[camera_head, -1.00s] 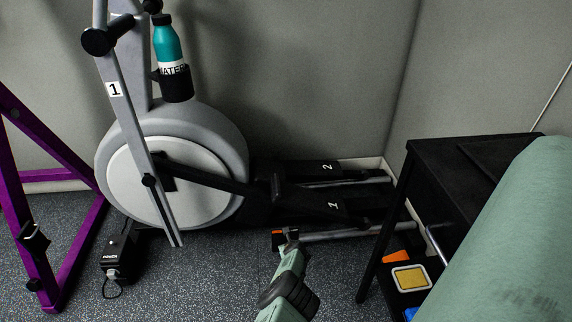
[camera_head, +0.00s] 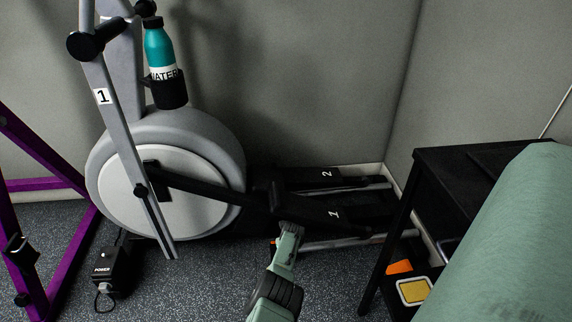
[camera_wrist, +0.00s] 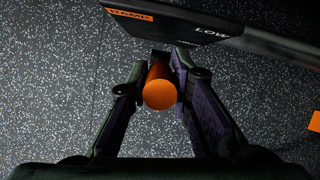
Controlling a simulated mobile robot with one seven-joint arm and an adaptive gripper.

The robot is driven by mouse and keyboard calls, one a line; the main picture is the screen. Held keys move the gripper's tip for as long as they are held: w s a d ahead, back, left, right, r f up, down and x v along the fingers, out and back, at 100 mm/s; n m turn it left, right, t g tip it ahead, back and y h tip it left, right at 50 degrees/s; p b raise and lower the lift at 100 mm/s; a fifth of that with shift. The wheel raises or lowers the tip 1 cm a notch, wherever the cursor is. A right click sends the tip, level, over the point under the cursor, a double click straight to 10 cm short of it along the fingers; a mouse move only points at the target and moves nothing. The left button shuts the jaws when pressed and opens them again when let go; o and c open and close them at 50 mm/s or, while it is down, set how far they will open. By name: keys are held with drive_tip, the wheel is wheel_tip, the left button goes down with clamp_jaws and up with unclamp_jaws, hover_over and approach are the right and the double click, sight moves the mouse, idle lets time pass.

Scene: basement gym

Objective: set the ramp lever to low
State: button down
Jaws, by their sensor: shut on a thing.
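The ramp lever (camera_wrist: 158,95) shows in the wrist view as a round orange knob seen end-on. My gripper (camera_wrist: 160,72) is shut on it, with one dark finger on each side. Just beyond is a dark rail (camera_wrist: 185,25) of the elliptical trainer. It carries an orange RAMP label (camera_wrist: 129,14) and the word LOW (camera_wrist: 211,33) to the right of the knob. A smaller dark mark near the knob is too faint to read. In the head view my green arm reaches the trainer's rear rail, and hides the lever and most of the gripper.
The elliptical trainer (camera_head: 205,135) stands against the wall, with a teal water bottle (camera_head: 159,50) in its holder. A black power box (camera_head: 109,265) sits on the floor at left beside a purple frame (camera_head: 70,265). A black table (camera_head: 455,170) stands close at right. Speckled floor is open in front.

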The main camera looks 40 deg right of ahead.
drive_tip(key=shift+w+a, duration=0.1)
drive_tip(key=shift+w, duration=0.05)
drive_tip(key=c, duration=1.7)
unclamp_jaws()
drive_tip(key=shift+r, duration=0.15)
drive_tip(key=shift+o, duration=1.3)
drive_tip(key=shift+s+p, duration=0.2)
drive_tip(key=shift+p, duration=0.1)
